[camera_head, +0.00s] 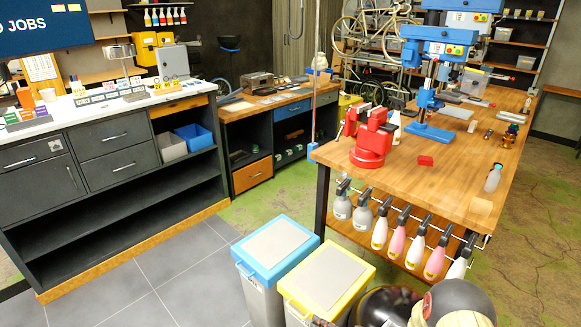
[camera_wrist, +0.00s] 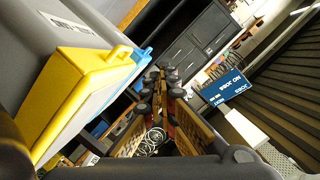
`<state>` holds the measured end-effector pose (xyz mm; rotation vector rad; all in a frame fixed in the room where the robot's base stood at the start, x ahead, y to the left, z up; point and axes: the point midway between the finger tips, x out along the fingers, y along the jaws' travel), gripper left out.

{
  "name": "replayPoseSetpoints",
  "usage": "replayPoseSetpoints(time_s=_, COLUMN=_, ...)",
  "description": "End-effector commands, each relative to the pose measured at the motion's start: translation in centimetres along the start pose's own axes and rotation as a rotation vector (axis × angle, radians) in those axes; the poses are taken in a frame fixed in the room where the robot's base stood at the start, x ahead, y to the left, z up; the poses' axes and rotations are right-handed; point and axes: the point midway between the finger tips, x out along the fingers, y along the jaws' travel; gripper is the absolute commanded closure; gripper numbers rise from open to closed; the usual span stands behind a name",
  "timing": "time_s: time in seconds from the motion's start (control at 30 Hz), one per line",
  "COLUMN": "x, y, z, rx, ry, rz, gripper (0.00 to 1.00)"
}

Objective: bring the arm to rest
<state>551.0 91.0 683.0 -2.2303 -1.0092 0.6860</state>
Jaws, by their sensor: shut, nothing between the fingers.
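The wrist view is strongly tilted. In the head view, dark rounded parts at the bottom right edge look like my own arm, and the fingers cannot be made out there.
A yellow-lidded bin (camera_head: 326,279) and a blue-lidded bin (camera_head: 276,247) stand before the workbench (camera_head: 455,167); the yellow lid (camera_wrist: 75,95) is close in the wrist view. Spray bottles (camera_head: 397,238) hang along the bench. A red vise (camera_head: 370,140) stands on it. Grey floor (camera_head: 165,268) lies open left.

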Motion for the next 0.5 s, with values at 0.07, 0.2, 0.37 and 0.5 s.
replayPoseSetpoints(time_s=0.07, x=0.0, y=-0.3, z=1.3, rx=0.137, ry=-0.045, rz=-0.005, gripper=1.0)
replayPoseSetpoints(time_s=0.2, x=-1.1, y=-2.6, z=6.4, rx=0.443, ry=-0.215, rz=-0.014, gripper=1.0)
replayPoseSetpoints(time_s=0.37, x=-3.5, y=-6.4, z=8.9, rx=0.698, ry=-0.443, rz=0.028, gripper=1.0)
replayPoseSetpoints(time_s=0.5, x=-6.6, y=-10.3, z=8.7, rx=0.822, ry=-0.645, rz=0.136, gripper=1.0)
